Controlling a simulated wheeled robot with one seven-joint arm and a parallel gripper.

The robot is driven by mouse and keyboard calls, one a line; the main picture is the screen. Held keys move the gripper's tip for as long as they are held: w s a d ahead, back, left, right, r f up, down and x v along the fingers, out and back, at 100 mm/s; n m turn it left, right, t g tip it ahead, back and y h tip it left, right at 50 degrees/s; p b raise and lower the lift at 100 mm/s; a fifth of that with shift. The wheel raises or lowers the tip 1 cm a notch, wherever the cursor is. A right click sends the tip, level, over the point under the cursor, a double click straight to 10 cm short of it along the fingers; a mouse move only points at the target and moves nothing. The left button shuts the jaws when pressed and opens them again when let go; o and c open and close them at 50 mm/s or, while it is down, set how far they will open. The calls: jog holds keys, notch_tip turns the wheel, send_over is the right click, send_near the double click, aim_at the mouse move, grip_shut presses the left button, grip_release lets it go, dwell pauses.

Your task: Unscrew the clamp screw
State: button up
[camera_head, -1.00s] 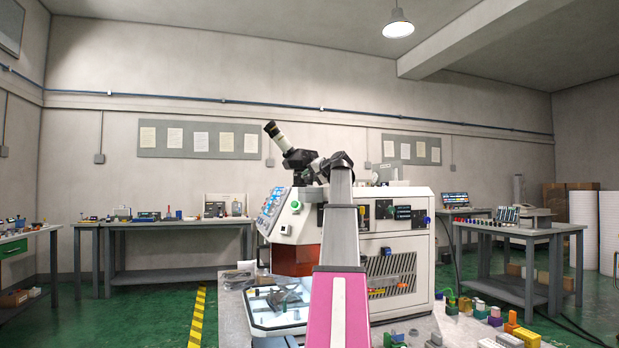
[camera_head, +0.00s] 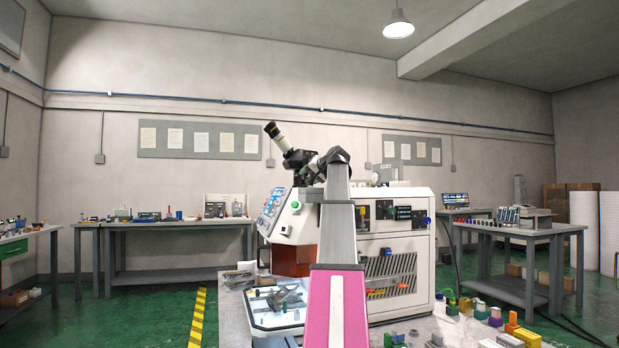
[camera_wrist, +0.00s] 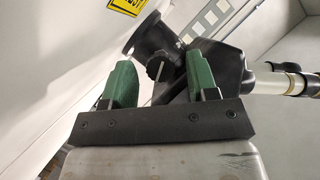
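In the wrist view, my gripper (camera_wrist: 160,75) is open, with its two green fingers spread apart. A small dark knob on a thin metal shaft, which looks like the clamp screw (camera_wrist: 158,67), shows between the fingers with gaps on both sides. It sits on the black microscope body, beside a round black collar (camera_wrist: 152,35). In the head view, the microscope (camera_head: 300,158) tilts up to the left with a pale eyepiece tube. My arm hides part of it, and the screw cannot be made out there.
The white machine (camera_head: 400,250) stands behind my arm. A lit glass tray (camera_head: 262,318) is on the bench at its lower left. Several small coloured parts (camera_head: 495,318) lie at the bench's right.

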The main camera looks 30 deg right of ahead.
jog(key=shift+s, duration=0.15)
jog(key=v, duration=1)
jog(key=shift+s+r, duration=0.15)
jog(key=shift+s, duration=0.1)
jog(key=shift+c, duration=0.4)
